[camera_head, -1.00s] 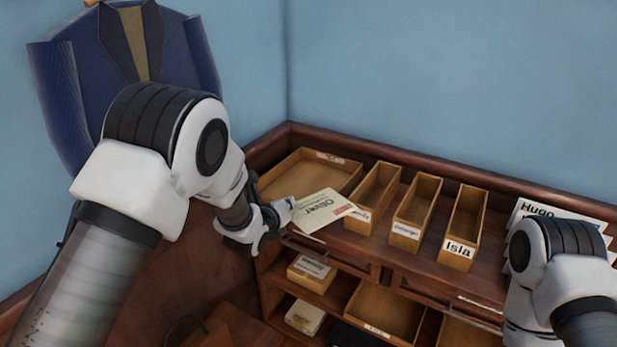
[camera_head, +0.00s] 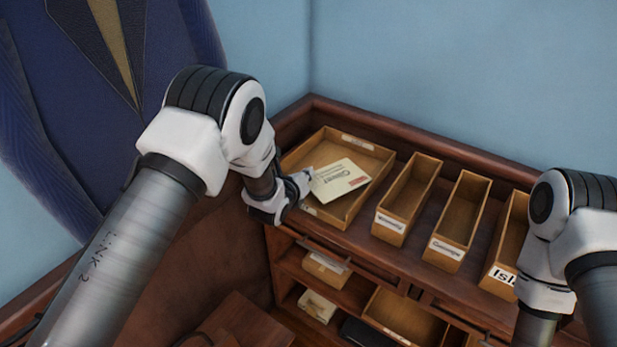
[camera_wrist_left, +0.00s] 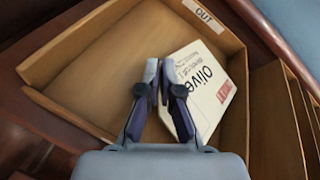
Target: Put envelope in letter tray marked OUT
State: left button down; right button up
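The envelope (camera_head: 342,178), cream with "Oliver" text and a red mark, is over the inside of the OUT letter tray (camera_head: 375,150), a shallow wooden tray in the back left corner of the desk top. The wrist view shows the tray's OUT label (camera_wrist_left: 203,15) and the envelope (camera_wrist_left: 205,85) face up, at a slant. My left gripper (camera_head: 308,180) is at the tray's left front side, its fingers (camera_wrist_left: 161,65) nearly together at the envelope's left edge. Whether the envelope touches the tray floor is unclear. My right gripper is out of view.
Narrow labelled wooden boxes (camera_head: 408,200) stand right of the tray, including one marked Isla (camera_head: 503,277). Shelves below hold a box (camera_head: 326,268) and another tray (camera_head: 405,318). A raised wooden rim (camera_head: 400,125) runs along the back wall. A blue jacket (camera_head: 70,120) hangs at left.

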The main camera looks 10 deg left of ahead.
pick_arm(q)
jog(key=f, duration=0.1)
jog(key=w+f, duration=0.1)
jog(key=f, duration=0.1)
jog(key=shift+s+r, duration=0.2)
jog(key=shift+s, duration=0.1)
jog(key=shift+f, duration=0.3)
jog(key=c, duration=1.3)
grip_release()
jog(key=shift+w+d, duration=0.1)
jog(key=shift+w, duration=0.05)
jog(key=shift+r, duration=0.1)
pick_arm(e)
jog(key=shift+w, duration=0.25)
